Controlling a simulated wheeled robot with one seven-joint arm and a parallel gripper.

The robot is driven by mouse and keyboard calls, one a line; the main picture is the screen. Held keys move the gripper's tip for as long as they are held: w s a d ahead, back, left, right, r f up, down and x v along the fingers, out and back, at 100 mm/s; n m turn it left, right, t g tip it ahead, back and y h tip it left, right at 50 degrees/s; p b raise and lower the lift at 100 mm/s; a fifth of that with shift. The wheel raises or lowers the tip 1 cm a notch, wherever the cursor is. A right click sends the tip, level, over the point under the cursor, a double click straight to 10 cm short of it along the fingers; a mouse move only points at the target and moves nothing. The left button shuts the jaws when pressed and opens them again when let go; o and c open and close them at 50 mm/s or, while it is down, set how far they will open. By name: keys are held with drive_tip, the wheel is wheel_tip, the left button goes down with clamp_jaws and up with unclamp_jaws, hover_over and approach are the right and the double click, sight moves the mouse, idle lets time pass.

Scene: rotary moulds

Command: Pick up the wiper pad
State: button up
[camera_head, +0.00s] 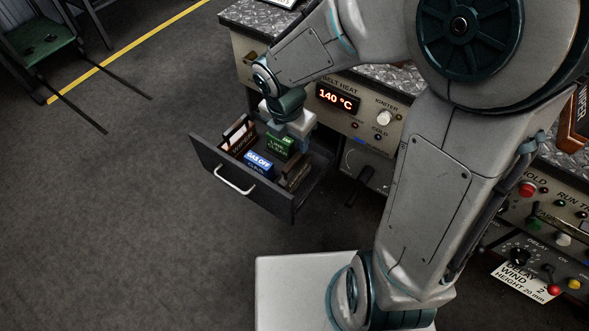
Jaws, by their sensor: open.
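An open drawer (228,184) juts from the workbench and holds several labelled blocks. A dark brown block with a pale label (238,136) lies at the left; its small lettering looks like it could read wiper, but I cannot be sure. A green block (280,146) stands behind a blue-labelled "GAS OFF" block (258,163), and another brown block (296,174) is at the right. My gripper (289,131) is open and points down over the back of the drawer, just above the green block. Its fingertips are mostly hidden, so I cannot tell if they touch anything.
The bench front (350,128) with a "140 °C" display, knobs and buttons rises right behind the drawer. A control panel (545,215) with a red button and levers is at the right. The floor left of the drawer is clear.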

sight(294, 160)
drive_tip(key=f+b, duration=0.1)
drive_tip(key=f, duration=0.1)
drive_tip(key=f+b, duration=0.1)
drive_tip(key=f, duration=0.2)
drive_tip(key=w+f+b, duration=0.1)
drive_tip(key=f, duration=0.2)
drive_tip(key=shift+d+f+b, duration=0.2)
drive_tip(key=shift+b, duration=0.2)
drive_tip(key=shift+w+d+f+b, duration=0.15)
drive_tip(key=shift+f+b, duration=0.4)
drive_tip(key=shift+f, duration=0.4)
drive_tip(key=shift+w+d+f+b, duration=0.15)
drive_tip(key=shift+f+b, duration=0.4)
drive_tip(key=shift+f, duration=0.4)
drive_tip(key=shift+w+f+b, duration=0.15)
drive_tip(key=shift+f+b, duration=0.4)
drive_tip(key=shift+f, duration=0.4)
drive_tip(key=shift+r, duration=0.1)
clamp_jaws()
